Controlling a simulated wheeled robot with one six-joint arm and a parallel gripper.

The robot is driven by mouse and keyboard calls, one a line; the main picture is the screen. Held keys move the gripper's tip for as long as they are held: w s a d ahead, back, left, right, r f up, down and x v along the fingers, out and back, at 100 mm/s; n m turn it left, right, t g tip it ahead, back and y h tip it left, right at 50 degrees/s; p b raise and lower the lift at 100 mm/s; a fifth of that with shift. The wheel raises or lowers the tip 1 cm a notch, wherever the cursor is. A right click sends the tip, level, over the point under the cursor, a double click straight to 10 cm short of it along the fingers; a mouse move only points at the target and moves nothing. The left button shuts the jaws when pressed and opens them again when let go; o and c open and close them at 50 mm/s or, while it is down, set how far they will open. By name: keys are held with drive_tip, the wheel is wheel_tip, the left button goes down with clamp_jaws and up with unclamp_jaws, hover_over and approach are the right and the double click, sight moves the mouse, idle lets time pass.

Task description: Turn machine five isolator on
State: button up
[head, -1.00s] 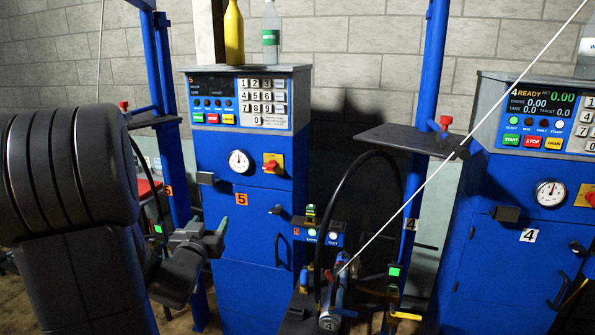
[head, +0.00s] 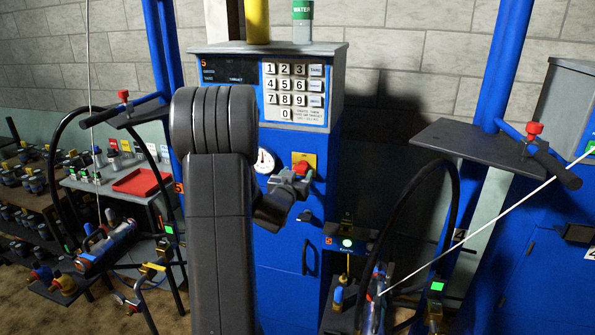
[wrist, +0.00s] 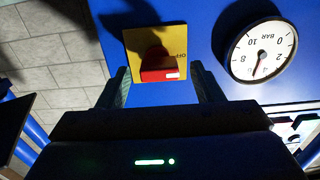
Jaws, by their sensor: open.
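Machine five (head: 285,235) is the blue cabinet in the middle of the head view, with a dark display (head: 228,73). Its isolator is a red knob on a yellow plate (head: 308,158), right of the pressure gauge (head: 264,161). My gripper (head: 296,178) is in front of the isolator and partly covers it. In the wrist view, turned upside down, the red isolator knob (wrist: 158,66) shows between the two fingers of my open gripper (wrist: 161,86). The knob's white mark points right there. I cannot tell whether the fingers touch the knob.
The gauge (wrist: 262,50) is close beside the right finger in the wrist view. A dark shelf (head: 475,145) juts out at right. A bench with a red tray (head: 141,181) stands at left.

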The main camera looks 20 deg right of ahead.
drive_tip(key=shift+w+d, duration=0.15)
drive_tip(key=shift+w, duration=0.05)
drive_tip(key=shift+c, duration=0.4)
drive_tip(key=c, duration=0.9)
